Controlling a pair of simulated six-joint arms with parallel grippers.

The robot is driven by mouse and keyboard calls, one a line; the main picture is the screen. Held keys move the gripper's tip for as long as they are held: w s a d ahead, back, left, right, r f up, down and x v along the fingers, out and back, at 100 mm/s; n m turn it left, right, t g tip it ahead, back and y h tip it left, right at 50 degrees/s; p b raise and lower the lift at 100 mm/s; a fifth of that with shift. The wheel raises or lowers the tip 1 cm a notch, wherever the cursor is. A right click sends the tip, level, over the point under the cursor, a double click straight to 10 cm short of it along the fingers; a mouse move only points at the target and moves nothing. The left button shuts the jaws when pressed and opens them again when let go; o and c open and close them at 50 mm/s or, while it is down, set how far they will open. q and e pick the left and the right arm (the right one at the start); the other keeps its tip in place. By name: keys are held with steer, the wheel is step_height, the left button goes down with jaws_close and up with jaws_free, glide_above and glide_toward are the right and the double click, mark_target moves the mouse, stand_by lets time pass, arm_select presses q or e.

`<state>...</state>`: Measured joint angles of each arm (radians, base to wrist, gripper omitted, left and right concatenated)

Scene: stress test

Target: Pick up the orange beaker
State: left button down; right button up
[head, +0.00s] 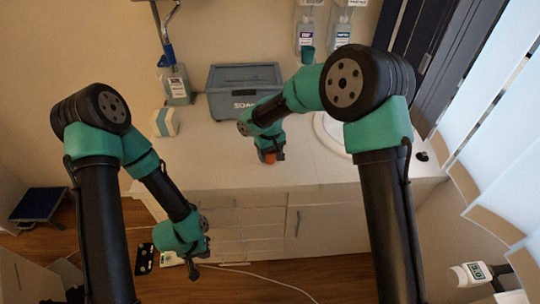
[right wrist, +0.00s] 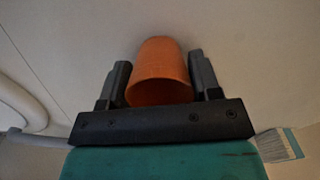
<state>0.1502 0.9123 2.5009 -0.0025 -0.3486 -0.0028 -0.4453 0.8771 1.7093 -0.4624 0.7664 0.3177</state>
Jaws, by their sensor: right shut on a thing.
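The orange beaker (right wrist: 162,68) sits between the two fingers of my right gripper (right wrist: 160,90) in the right wrist view, its open mouth facing the camera. The fingers are closed on its sides. In the head view a small part of the orange beaker (head: 270,157) shows under my right gripper (head: 268,150), over the white counter. I cannot tell whether the beaker touches the counter. My left gripper (head: 193,270) hangs low in front of the cabinet, away from the beaker. Its fingers are too small and dark to read.
A grey-blue box (head: 243,77) stands at the back of the white counter (head: 215,160). A bottle (head: 177,86) and a small white box (head: 165,121) are left of it. A white basin (head: 328,130) lies right of the beaker, partly hidden by my right arm. Dispensers (head: 305,32) hang on the wall.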

steer(key=shift+r, duration=0.1)
steer(key=shift+r, duration=1.45)
steer(key=shift+s+r, duration=0.2)
steer(key=shift+r, duration=0.05)
steer(key=s+r, duration=0.1)
steer(key=s, duration=1.4)
steer(key=shift+s+r, duration=0.2)
steer(key=shift+s, duration=0.1)
steer(key=w+d+m, duration=0.1)
steer(key=w+d, duration=0.1)
steer(key=w+d+m, duration=0.1)
steer(key=w+d, duration=0.1)
steer(key=d, duration=0.1)
steer(key=w+d+m, duration=0.2)
steer(key=w+d, duration=0.1)
steer(key=shift+d+r, duration=0.1)
steer(key=shift+r, duration=0.1)
steer(key=w+d+m, duration=0.1)
steer(key=w+d, duration=0.1)
steer(key=d, duration=0.2)
steer(key=w+d+m, duration=0.2)
steer(key=d, duration=0.2)
steer(key=w+d+m, duration=0.2)
steer(key=d, duration=0.2)
steer(key=shift+d+r, duration=0.2)
steer(key=shift+d, duration=0.2)
